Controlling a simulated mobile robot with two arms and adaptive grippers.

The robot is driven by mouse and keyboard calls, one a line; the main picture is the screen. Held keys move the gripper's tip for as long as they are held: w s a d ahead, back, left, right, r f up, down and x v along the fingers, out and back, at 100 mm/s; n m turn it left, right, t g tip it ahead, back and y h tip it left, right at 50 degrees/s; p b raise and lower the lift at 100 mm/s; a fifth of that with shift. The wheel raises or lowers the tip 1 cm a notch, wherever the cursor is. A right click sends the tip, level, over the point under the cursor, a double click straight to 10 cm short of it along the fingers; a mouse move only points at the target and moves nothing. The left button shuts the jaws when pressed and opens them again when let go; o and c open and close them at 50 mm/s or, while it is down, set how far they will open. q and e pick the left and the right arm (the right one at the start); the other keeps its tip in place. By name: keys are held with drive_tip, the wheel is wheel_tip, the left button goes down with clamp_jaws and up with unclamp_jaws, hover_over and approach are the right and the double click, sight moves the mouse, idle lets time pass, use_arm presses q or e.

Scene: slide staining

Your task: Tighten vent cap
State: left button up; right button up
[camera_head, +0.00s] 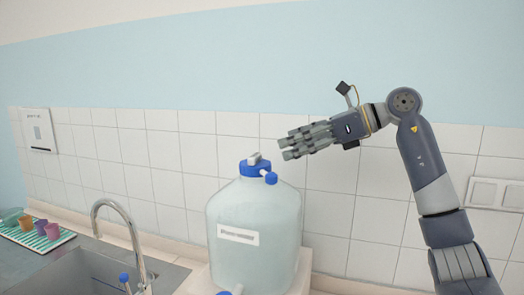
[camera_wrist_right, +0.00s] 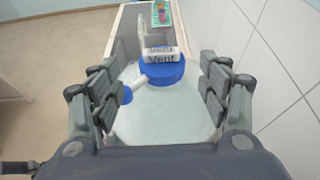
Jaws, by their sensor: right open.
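A large translucent carboy (camera_head: 254,238) stands upright by the tiled wall in the head view, with a blue lid on its top. A pale vent cap sits on the lid (camera_head: 255,168); in the right wrist view the cap (camera_wrist_right: 161,54) bears the word "Vent" above the blue lid (camera_wrist_right: 163,72). A small blue side cap (camera_head: 270,178) sticks out beside the lid. My right gripper (camera_head: 300,145) is open and empty, above and to the right of the lid in the head view. In the right wrist view its fingers (camera_wrist_right: 160,95) stand apart on either side of the carboy top. My left gripper is not visible.
A sink (camera_head: 85,270) with a curved metal faucet (camera_head: 127,222) lies left of the carboy. Coloured cups (camera_head: 41,227) stand on a striped mat at the far left. The tiled wall (camera_head: 330,215) is close behind the carboy. The air above the lid is clear.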

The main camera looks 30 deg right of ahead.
sight(258, 155)
drive_tip(key=p+x, duration=0.1)
drive_tip(key=x, duration=0.4)
drive_tip(key=shift+w+a+p, duration=0.1)
drive_tip(key=shift+a+p, duration=0.1)
drive_tip(key=shift+p, duration=0.15)
drive_tip(key=x, duration=0.1)
drive_tip(key=p+x, duration=0.1)
drive_tip(key=x, duration=0.1)
drive_tip(key=shift+w+d+f, duration=0.15)
drive_tip(key=shift+w+f, duration=0.1)
drive_tip(key=shift+w, duration=0.05)
drive_tip(key=shift+a, duration=0.3)
drive_tip(key=shift+w+d+f, duration=0.1)
drive_tip(key=shift+w+f, duration=0.05)
drive_tip(key=shift+c, duration=0.8)
drive_tip(key=c, duration=1)
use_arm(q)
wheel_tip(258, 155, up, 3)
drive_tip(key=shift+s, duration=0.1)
